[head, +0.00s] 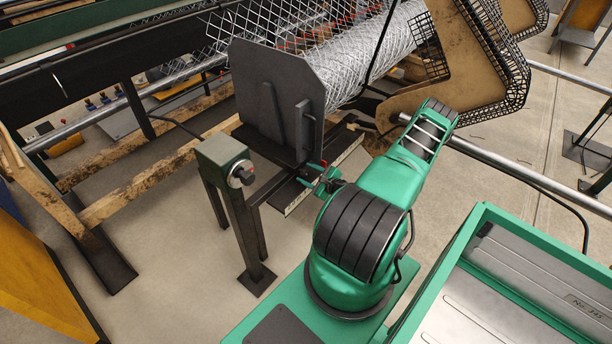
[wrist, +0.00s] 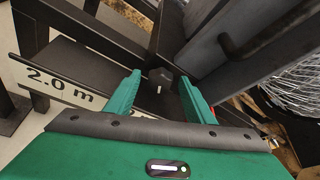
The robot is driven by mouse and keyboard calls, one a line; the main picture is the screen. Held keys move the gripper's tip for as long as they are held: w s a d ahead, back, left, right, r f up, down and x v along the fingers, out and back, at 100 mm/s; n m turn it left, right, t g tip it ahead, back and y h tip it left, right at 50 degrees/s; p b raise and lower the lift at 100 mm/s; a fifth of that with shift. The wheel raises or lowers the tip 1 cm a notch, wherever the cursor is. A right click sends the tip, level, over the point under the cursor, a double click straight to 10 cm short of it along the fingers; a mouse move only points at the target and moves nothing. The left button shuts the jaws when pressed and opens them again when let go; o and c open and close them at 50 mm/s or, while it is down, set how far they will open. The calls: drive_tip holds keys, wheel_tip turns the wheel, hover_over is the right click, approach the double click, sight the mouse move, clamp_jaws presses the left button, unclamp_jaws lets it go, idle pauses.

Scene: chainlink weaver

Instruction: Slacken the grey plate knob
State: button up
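The grey plate (head: 275,95) stands upright against the end of the rolled wire mesh in the head view. In the wrist view a dark faceted knob (wrist: 160,79) with a short white mark sits near the plate's foot. My gripper (wrist: 159,88) is open, with one green finger on each side of the knob and a gap visible on both sides. I cannot tell how deep the knob lies between the fingertips. In the head view my gripper (head: 319,174) is low at the right of the plate's foot, and the knob is not clearly visible there.
A green box on a post with a round dial (head: 242,174) stands left of my gripper. A scale strip marked 2.0 m (wrist: 58,85) lies beside the knob. The mesh roll (head: 350,45) and a brown mesh-edged panel (head: 450,75) are behind.

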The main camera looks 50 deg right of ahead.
drive_tip(key=v, duration=1)
drive_tip(key=shift+s, duration=0.35)
idle(0.3)
drive_tip(key=a+r+n+g+y, duration=0.3)
drive_tip(key=a+r+n+g, duration=0.25)
drive_tip(key=r+n, duration=0.35)
drive_tip(key=a+r+n+g+y, duration=0.4)
drive_tip(key=a+r+n, duration=0.3)
drive_tip(key=r+n, duration=0.2)
drive_tip(key=s+a+r+n+g+h, duration=0.1)
drive_tip(key=s+a+r+n, duration=0.1)
drive_tip(key=s+r, duration=0.3)
drive_tip(key=s+a+r+n+g+h, duration=0.2)
drive_tip(key=s+a+r, duration=0.3)
drive_tip(key=r, duration=0.6)
drive_tip(key=s+a+r+n+g+h, duration=0.1)
drive_tip(key=s+a+r+n+h, duration=0.1)
drive_tip(key=s+r, duration=0.5)
wheel_tip(320, 180, up, 2)
drive_tip(key=shift+s+a+n, duration=0.2)
drive_tip(key=shift+a+n, duration=0.3)
drive_tip(key=shift+a, duration=0.45)
